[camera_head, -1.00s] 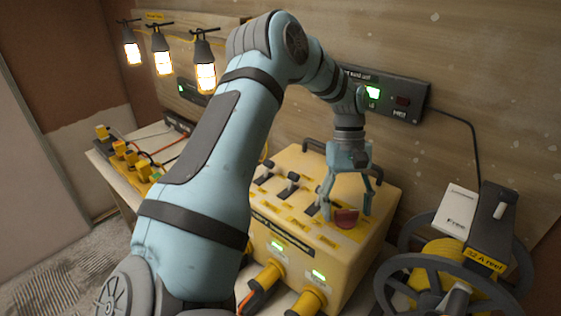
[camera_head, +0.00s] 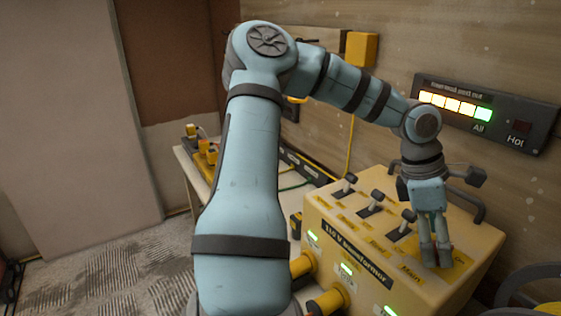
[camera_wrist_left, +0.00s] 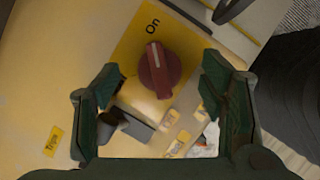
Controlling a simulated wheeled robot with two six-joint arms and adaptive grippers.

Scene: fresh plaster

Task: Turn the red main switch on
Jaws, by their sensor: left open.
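The red main switch (camera_wrist_left: 158,70) is a round knob on a yellow plate, seen in the left wrist view. Its white pointer line faces the "On" label (camera_wrist_left: 152,26). My left gripper (camera_wrist_left: 160,88) is open, with one finger on each side of the knob in that picture; I cannot tell whether they touch it. In the head view my left gripper (camera_head: 436,264) points down at the top of the yellow transformer box (camera_head: 335,232), by the "Main" label, and the red switch is hidden behind it. My right gripper is not in view.
A grey reel (camera_head: 530,285) is at the lower right.

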